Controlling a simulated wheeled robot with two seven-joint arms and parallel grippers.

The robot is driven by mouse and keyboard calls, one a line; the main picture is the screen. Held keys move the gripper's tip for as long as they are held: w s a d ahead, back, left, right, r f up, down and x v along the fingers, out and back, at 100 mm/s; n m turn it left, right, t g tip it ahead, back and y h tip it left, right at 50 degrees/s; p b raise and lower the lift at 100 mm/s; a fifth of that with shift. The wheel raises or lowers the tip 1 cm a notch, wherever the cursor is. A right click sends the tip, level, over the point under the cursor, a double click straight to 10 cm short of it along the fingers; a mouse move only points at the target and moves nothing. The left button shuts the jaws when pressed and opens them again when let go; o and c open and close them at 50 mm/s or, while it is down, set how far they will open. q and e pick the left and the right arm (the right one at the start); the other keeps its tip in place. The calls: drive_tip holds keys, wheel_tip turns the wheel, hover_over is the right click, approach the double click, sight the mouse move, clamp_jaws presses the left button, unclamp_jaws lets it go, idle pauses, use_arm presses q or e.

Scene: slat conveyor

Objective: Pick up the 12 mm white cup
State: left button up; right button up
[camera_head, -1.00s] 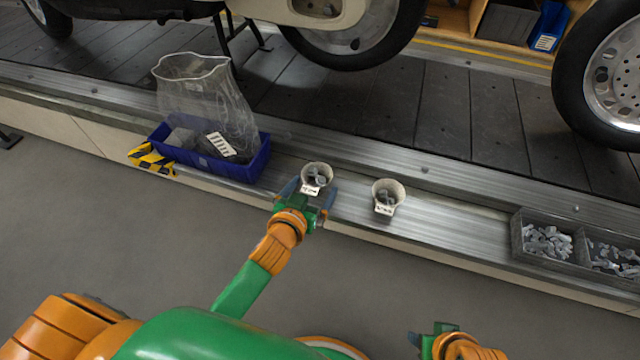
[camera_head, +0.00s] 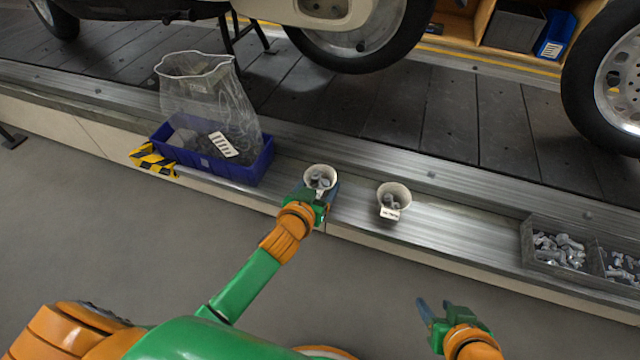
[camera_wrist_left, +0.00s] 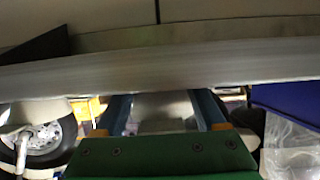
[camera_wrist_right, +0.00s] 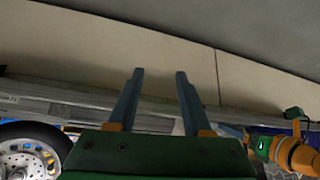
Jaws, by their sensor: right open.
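Two white cups with grey parts inside stand on the metal ledge, a left cup (camera_head: 321,170) and a right cup (camera_head: 394,192). The right cup has a front label too small to read, so I cannot tell which is the 12 mm one. My left gripper (camera_head: 318,190) is at the left cup and hides its lower front. In the left wrist view the fingers (camera_wrist_left: 163,108) lie on either side of a white cup (camera_wrist_left: 163,112); whether they press on it is unclear. My right gripper (camera_head: 434,308) is open and empty over the floor, away from both cups; its fingers show in the right wrist view (camera_wrist_right: 159,80).
A blue bin (camera_head: 215,168) with a clear bag (camera_head: 205,95) stands left of the cups. A grey divided tray (camera_head: 545,258) of metal parts is on the right. Vehicle wheels (camera_head: 350,35) are behind on the slat conveyor (camera_head: 460,120). The ledge between right cup and tray is clear.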

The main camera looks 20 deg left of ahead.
use_arm(q)
drive_tip(key=shift+c, duration=1.3)
